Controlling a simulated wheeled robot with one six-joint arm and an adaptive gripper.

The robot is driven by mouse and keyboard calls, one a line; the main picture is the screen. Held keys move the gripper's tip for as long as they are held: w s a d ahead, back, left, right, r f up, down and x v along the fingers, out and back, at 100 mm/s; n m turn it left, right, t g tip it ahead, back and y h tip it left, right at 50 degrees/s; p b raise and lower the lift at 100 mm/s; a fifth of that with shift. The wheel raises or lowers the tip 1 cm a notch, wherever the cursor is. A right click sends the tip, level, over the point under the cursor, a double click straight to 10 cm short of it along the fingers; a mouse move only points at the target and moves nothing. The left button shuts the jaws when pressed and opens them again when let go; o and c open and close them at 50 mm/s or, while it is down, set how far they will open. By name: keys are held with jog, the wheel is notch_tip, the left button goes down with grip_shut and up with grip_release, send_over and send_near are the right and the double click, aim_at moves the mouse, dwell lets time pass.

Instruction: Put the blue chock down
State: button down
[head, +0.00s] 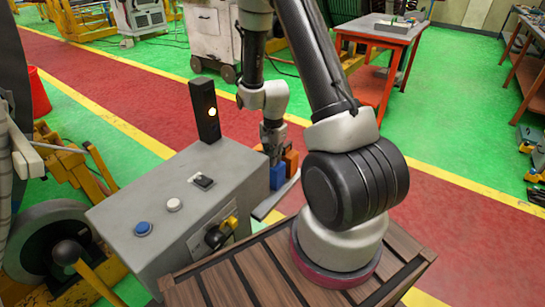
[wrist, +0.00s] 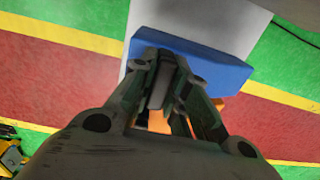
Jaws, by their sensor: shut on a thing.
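The blue chock (head: 277,177) is a blue block at my gripper (head: 273,150), just beyond the right edge of the grey control box. In the wrist view the chock (wrist: 212,66) lies across the fingertips of my gripper (wrist: 165,62), which is shut on it. A light grey flat surface (wrist: 195,14) shows behind the chock there. I cannot tell whether the chock touches it. An orange piece (head: 291,161) shows right beside the chock in the head view. Bits of orange also show between the fingers in the wrist view. The chock's far side is hidden.
The grey control box (head: 165,205) with buttons and a black post (head: 205,110) stands close left of my gripper. A grey flat strip (head: 273,203) lies below the chock. A red-orange table (head: 378,38) stands at the back. Red and green floor is open to the right.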

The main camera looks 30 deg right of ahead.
jog(key=shift+f, duration=0.1)
jog(key=c, duration=1.4)
grip_release()
jog(key=s+a+r+n+t, duration=0.1)
jog(key=s+r+n, duration=0.1)
jog(key=r, duration=1)
jog(key=s+a+r+n, duration=0.1)
jog(key=s+r+n, duration=0.15)
jog(key=r, duration=0.95)
jog(key=s+r+n+t, duration=0.1)
jog(key=s+r+n, duration=0.2)
jog(key=s+r, duration=0.1)
jog(key=s+a+r+n+t, duration=0.1)
jog(key=s+r+n, duration=0.2)
jog(key=s, duration=0.4)
jog(key=s+a+r+n+t, duration=0.1)
jog(key=s+r+n, duration=0.2)
jog(key=s+r, duration=0.2)
jog(key=shift+s+a, duration=0.1)
jog(key=shift+s, duration=0.4)
